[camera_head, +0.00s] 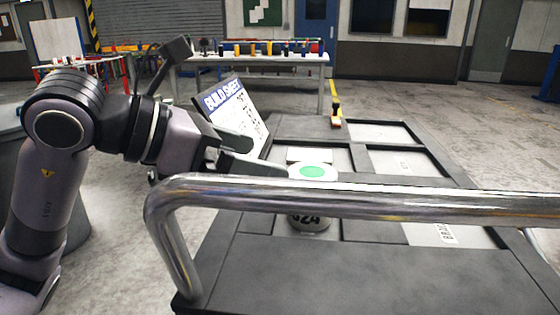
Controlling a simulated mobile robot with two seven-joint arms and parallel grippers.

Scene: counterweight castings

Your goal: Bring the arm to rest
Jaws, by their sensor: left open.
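My left gripper (270,156) comes in from the left above the dark compartmented tray (290,262). Its two fingers are spread apart with nothing between them. Just right of the lower fingertip is a casting with a pale top and a green disc (313,171); I cannot tell whether they touch. The casting's grey lower body (309,222), with a partly hidden dark marking, shows below the metal rail. The rail hides the casting's middle. My right gripper is out of view.
A shiny metal rail (370,200) crosses in front of the tray. A tilted build sheet board (236,110) stands behind the gripper. A yellow upright piece (335,104) is at the tray's far edge. A table with several coloured items (270,56) stands farther back. Open floor lies right.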

